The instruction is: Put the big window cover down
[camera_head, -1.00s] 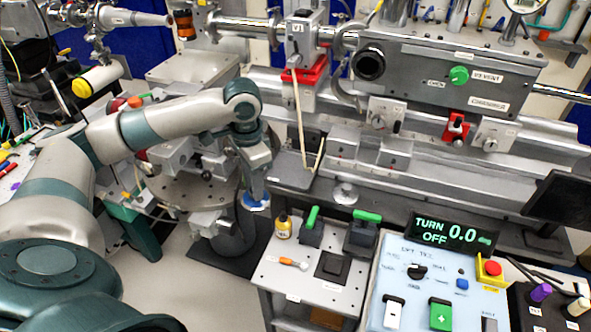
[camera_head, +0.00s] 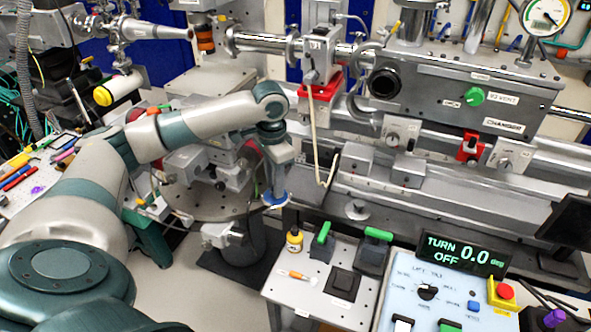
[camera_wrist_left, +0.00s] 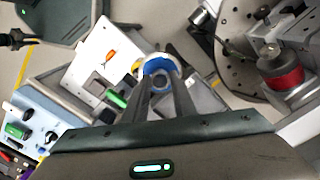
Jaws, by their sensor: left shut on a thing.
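My left gripper (camera_head: 276,190) reaches in from the left, pointing down. It is shut on the big window cover (camera_head: 275,204), a blue and whitish round piece. The cover hangs in the air beside the far left corner of the small cart top (camera_head: 306,300). In the left wrist view, the cover (camera_wrist_left: 159,66) shows as a blue round piece with a pale rim at the tips of the two dark fingers (camera_wrist_left: 160,85). The fingers hide part of it. My right gripper is in neither view.
The cart top carries a yellow bottle (camera_head: 294,241), two green-handled black blocks (camera_head: 322,240), an orange-handled tool (camera_head: 297,276) and a black square pad (camera_head: 342,284). A control panel (camera_head: 400,277) stands to the right. A round perforated table (camera_head: 215,205) is behind left.

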